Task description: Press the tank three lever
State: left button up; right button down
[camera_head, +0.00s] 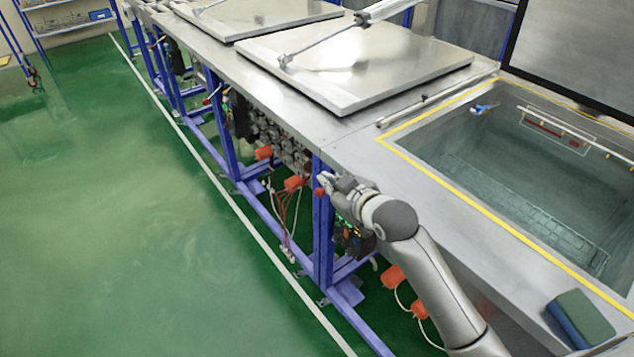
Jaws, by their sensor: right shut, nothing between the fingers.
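My right gripper (328,184) is shut and empty at the front side of the steel tank bench, just below the bench edge. A small red knob (320,192) shows right at its fingertips; I cannot tell whether they touch. A cluster of valves and fittings (284,147) sits under the bench to the left of the gripper. No label shows which lever belongs to tank three. My left gripper is not in view. My right forearm hides part of the bench front.
An open tank (459,155) with a yellow rim is on the right. Two flat steel lids (360,66) (262,14) are down. Blue frame legs (323,235) and orange plugs (293,184) line the bench front. The green floor (120,230) on the left is clear.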

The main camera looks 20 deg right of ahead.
jog(key=shift+w+f, duration=0.1)
jog(key=shift+w, duration=0.05)
jog(key=w+f+p, duration=0.2)
jog(key=w+f, duration=0.5)
jog(key=w, duration=0.1)
jog(key=shift+w+a+f, duration=0.15)
jog(key=shift+w+f, duration=0.05)
jog(key=shift+f, duration=0.15)
jog(key=shift+f, duration=0.1)
dwell(0.4)
